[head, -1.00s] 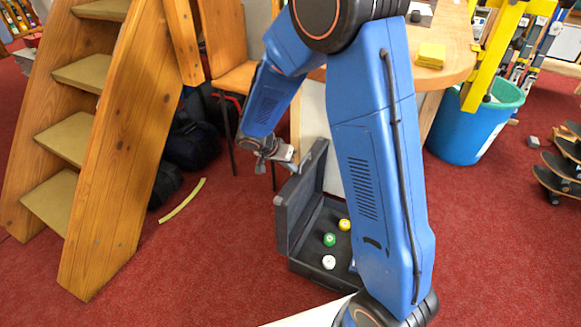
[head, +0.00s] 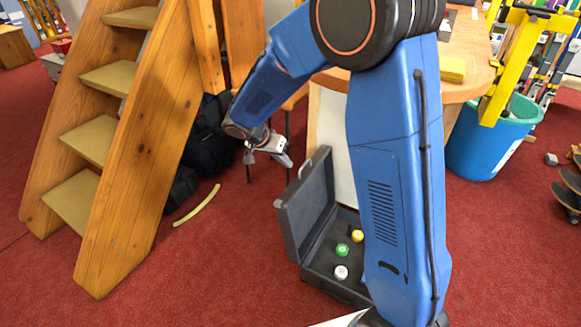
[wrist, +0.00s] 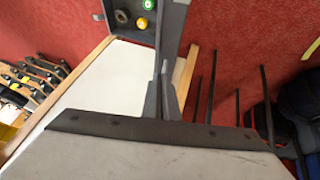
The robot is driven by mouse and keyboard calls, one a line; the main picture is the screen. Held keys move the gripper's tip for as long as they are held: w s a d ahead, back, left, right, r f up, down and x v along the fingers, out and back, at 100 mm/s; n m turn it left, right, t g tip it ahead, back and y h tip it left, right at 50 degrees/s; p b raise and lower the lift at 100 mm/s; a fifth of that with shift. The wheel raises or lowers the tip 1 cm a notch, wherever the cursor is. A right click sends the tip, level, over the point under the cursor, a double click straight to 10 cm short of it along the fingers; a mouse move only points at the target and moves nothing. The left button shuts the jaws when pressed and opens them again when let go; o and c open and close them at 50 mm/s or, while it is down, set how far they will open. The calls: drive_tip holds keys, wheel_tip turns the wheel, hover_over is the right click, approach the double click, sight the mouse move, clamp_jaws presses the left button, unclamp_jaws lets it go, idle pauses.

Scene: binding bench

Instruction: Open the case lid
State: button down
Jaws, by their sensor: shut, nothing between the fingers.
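The case (head: 336,288) is a dark grey box on the red floor, beside my arm. Its lid (head: 306,207) stands raised on the left side, tilted a little outward, so the case is open. A green, a yellow and a white round item show inside; my arm hides the right part. My gripper (head: 287,160) is shut and empty, above and behind the lid's upper edge, seemingly apart from it. In the wrist view the open case (wrist: 115,12) is at the top. A grey upright strip fills the middle there; I cannot tell finger from lid edge.
Wooden steps (head: 135,165) stand at the left. Dark bags (head: 207,145) and chair legs are behind my gripper. A round-ended wooden table (head: 455,90) and a blue bin (head: 490,140) are at the right.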

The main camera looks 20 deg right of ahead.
drive_tip(key=shift+s+a+r, duration=0.1)
drive_tip(key=shift+a+r, duration=0.05)
drive_tip(key=shift+r, duration=0.25)
